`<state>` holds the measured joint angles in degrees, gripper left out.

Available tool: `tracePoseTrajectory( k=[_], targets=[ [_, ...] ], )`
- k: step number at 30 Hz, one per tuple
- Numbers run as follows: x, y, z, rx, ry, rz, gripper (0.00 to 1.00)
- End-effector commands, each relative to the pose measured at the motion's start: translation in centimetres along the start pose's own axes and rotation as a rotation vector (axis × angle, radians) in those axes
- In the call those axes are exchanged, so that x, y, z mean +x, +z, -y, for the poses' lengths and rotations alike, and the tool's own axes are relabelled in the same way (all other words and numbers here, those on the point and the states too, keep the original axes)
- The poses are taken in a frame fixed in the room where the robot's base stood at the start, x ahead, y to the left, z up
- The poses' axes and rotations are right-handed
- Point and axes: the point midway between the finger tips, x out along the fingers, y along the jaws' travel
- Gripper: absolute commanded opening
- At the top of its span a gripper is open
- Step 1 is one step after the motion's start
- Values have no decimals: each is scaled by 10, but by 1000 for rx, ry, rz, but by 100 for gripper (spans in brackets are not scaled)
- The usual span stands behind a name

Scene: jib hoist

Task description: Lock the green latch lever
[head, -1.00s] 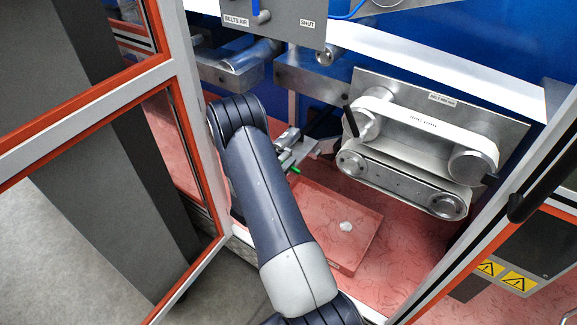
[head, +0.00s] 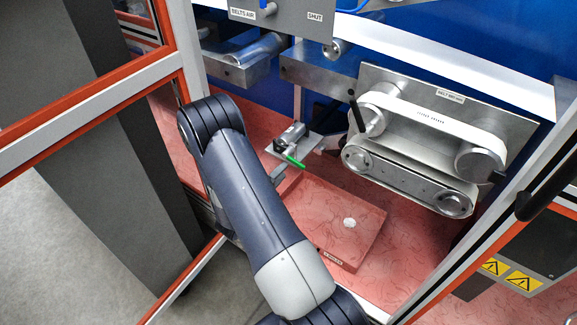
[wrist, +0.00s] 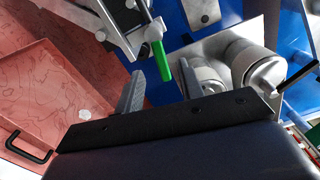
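The green latch lever (head: 295,161) sticks out from a metal latch block on a small grey plate (head: 282,147), at the back of the pink floor in the head view. In the wrist view the green lever (wrist: 162,62) hangs from the metal latch mechanism, ahead of my gripper (wrist: 160,84). Its two grey fingers are apart, with nothing held between them. The lever's lower end appears in line with the gap, but I cannot tell how far beyond the fingertips it is. In the head view my arm hides most of the gripper.
A pink tray (head: 365,243) with a white round piece (head: 349,222) lies in front of the latch. A belt unit (head: 415,150) stands to the right. The open door frame (head: 90,115) is at left, and a grey control box (head: 285,20) is above.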

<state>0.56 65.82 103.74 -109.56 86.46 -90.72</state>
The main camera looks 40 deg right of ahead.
Motion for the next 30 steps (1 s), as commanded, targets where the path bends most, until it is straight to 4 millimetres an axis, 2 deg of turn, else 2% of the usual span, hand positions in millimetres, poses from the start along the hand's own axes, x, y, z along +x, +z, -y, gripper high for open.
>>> tracePoseTrajectory(
  k=[1, 6, 12, 23, 26, 30],
  targets=[
    [-9, 1, 0, -1, 0, 4, 36],
    [-29, 0, 0, 0, 0, 1, 36],
    [-36, 0, 0, 0, -1, -1, 36],
    [-34, 0, 0, 0, -1, -2, 36],
    [-26, -1, 0, 1, -1, -4, 36],
    [-6, -1, 1, 1, -2, -6, 36]
  ],
)
